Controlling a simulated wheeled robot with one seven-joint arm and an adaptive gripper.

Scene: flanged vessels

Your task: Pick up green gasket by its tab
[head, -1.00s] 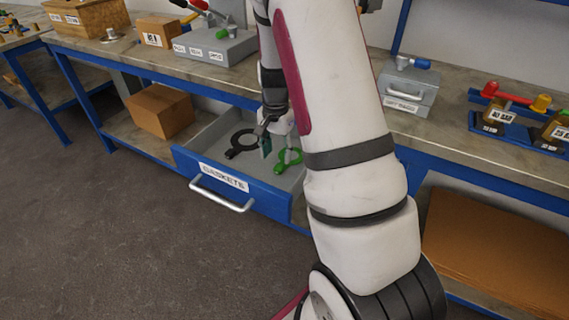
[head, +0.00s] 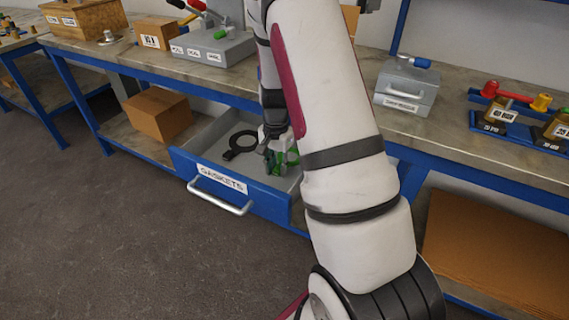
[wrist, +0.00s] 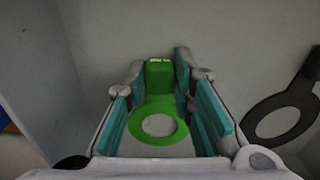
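The green gasket (wrist: 158,127) lies in the open drawer labelled GASKETS (head: 250,201). Its ring is toward the near side of the wrist view, and its raised tab (wrist: 159,78) points away from me. In the head view the gasket (head: 292,156) is partly hidden by my gripper and arm. My gripper (wrist: 160,68) is open, low in the drawer. Its teal-padded fingers stand on either side of the tab, with a small gap showing on each side. It also shows in the head view (head: 273,163).
A black gasket (head: 239,144) lies in the drawer beside the green one; it is at the right in the wrist view (wrist: 283,112). The drawer walls enclose my gripper. The workbench top (head: 250,78) with fixtures stands above and behind.

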